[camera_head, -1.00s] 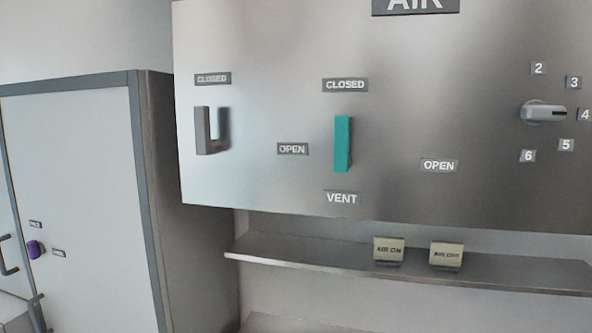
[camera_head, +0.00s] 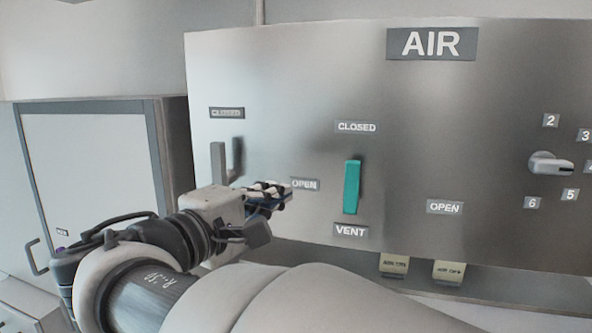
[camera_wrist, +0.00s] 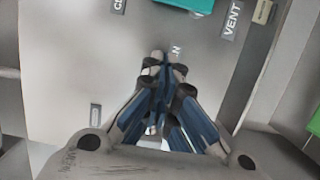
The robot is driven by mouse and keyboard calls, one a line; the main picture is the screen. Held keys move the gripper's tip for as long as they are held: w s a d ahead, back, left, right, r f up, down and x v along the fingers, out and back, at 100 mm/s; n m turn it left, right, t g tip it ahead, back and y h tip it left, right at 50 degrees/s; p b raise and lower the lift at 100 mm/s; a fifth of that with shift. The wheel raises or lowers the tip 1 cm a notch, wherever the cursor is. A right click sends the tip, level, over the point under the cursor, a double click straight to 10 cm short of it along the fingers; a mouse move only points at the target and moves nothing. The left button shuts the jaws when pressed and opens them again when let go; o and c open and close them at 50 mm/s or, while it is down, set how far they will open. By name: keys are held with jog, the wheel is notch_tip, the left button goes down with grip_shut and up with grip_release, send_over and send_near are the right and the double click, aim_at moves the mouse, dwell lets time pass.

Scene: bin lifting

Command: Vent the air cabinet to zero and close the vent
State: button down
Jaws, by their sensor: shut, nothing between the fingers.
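The air cabinet panel (camera_head: 300,70) stands in front of me under an AIR sign (camera_head: 432,43). In the wrist view part of the teal handle (camera_wrist: 188,4) shows at the top edge. My gripper (camera_head: 288,189) is shut and empty, left of the vent handle and apart from it, by the left OPEN label (camera_head: 304,184). The wrist view shows my fingertips (camera_wrist: 163,62) together. No pressure gauge is visible.
A grey handle (camera_head: 221,163) stands upright at left under its own CLOSED label (camera_head: 226,113), just behind my gripper. A selector knob (camera_head: 550,165) with numbers is at right, pointing near 4. A white cabinet (camera_head: 85,170) stands at left.

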aim_at(352, 186)
dwell(0.3)
jog(key=w+d, duration=0.2)
jog(key=d, duration=0.1)
jog(key=w+d+p, duration=0.1)
jog(key=w+d, duration=0.4)
jog(key=d, duration=0.1)
jog(key=shift+w, duration=0.2)
jog(key=shift+s+d, duration=0.1)
